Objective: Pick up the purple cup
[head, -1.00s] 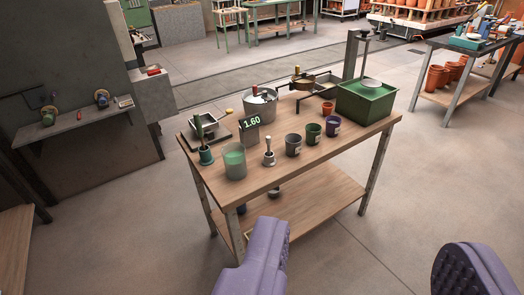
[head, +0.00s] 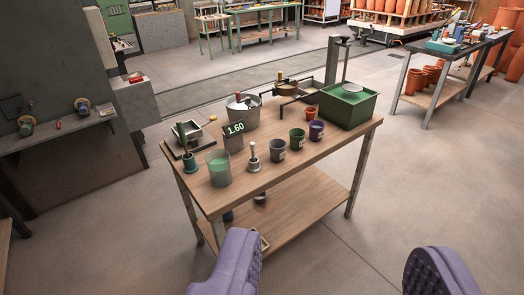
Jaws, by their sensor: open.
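The purple cup (head: 316,130) stands upright on the wooden table (head: 240,177), near its front edge and to the right of a green cup (head: 297,139) and a grey cup (head: 278,150). It has a pale label on its side. My gripper (head: 335,275) is in the lower part of the picture, its two purple padded fingers wide apart. It is open and empty, well short of the table and lower in the picture than the cup.
The floor right of the table is clear.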

